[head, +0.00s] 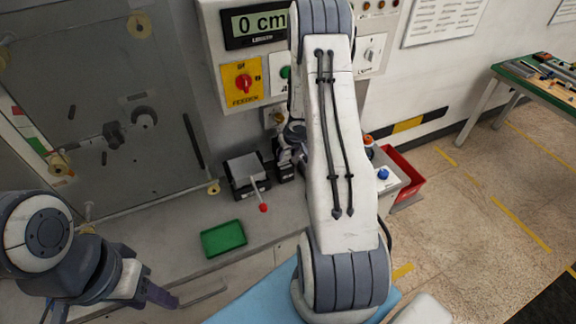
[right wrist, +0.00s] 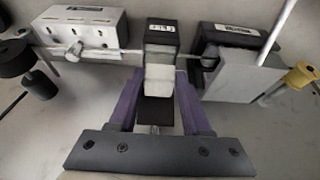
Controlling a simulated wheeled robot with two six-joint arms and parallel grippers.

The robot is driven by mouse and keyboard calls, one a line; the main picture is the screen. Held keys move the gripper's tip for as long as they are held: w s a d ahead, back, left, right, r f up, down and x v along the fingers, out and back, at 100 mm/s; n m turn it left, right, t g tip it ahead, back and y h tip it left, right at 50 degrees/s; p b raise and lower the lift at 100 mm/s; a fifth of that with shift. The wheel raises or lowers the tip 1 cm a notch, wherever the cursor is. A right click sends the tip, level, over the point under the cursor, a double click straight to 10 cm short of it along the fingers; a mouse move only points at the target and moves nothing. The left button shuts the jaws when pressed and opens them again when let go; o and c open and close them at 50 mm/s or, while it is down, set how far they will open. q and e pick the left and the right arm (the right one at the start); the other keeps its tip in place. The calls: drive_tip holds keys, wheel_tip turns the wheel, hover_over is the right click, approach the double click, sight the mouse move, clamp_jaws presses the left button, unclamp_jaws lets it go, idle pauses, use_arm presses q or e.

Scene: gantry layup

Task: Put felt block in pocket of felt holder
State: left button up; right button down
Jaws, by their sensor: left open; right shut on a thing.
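In the right wrist view, the purple fingers of my right gripper (right wrist: 159,80) are shut on a white felt block (right wrist: 158,76). The black felt holder (right wrist: 161,28) with a white label stands straight ahead of the fingers. The block's far end is at the holder's near side; I cannot tell how far it is inside the pocket. In the head view my right arm covers most of this spot, and the holder shows only partly. My left gripper (head: 161,297) is open and empty at the lower left, away from the holder.
A white box (right wrist: 85,27) stands left of the holder, and a black unit (right wrist: 238,42) with a pale plate stands close on its right. A yellow knob (right wrist: 300,75) is at far right. A green tray (head: 223,239) and a red bin (head: 404,177) flank my right arm.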

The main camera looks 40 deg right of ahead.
sight(285, 166)
drive_tip(key=shift+f+b, duration=1.5)
drive_tip(key=shift+f, duration=0.4)
